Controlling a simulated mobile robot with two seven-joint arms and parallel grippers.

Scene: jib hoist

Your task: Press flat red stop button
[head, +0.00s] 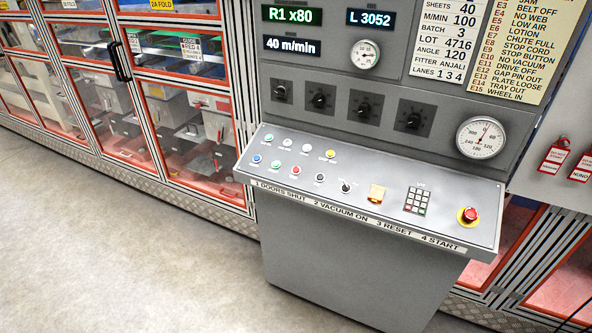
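A small flat red button (296,170) sits in the lower row of the sloping grey console (445,238), between a green button (275,163) and a black button (320,177). Its label is too small to read. A larger raised red mushroom button (468,215) on a yellow base stands at the console's right end. Neither of my grippers is in view, and nothing touches the console.
An upper row holds pale buttons and a yellow one (330,153). A black knob (346,187), yellow cover (376,194) and keypad (417,200) lie right of the lower row. Dials and displays rise behind. Glazed red-framed doors (190,130) stand left; the floor (120,250) before them is clear.

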